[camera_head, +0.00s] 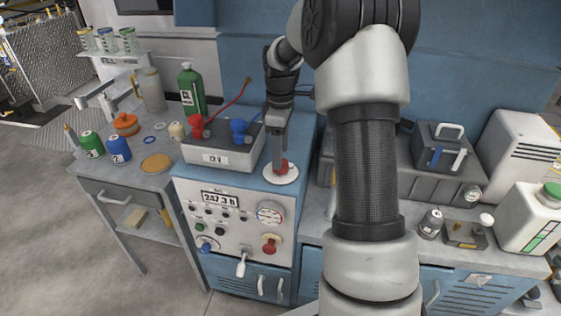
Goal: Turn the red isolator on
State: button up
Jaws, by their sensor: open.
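A red knob (282,167) stands on a round white plate (290,177) on top of the blue control cabinet. My gripper (281,158) points down right over this knob, its fingers open around or just above it. The fingers partly hide the knob, and I cannot tell whether they touch it. A second red knob (269,243) sits on the cabinet's pale front panel (225,227), at lower right. My gripper is apart from that one. Neither knob carries a label that I can read, so I cannot tell which is the isolator.
A grey 12V box (215,158) with red (197,127) and blue (239,131) clamps stands close left of my gripper. The panel also has a gauge (270,212), a blue knob (207,244) and a pale lever (241,264). My arm hides part of the right bench.

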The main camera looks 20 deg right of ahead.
jog(key=shift+f, duration=1.65)
jog(key=c, duration=1)
jog(key=shift+c, duration=0.2)
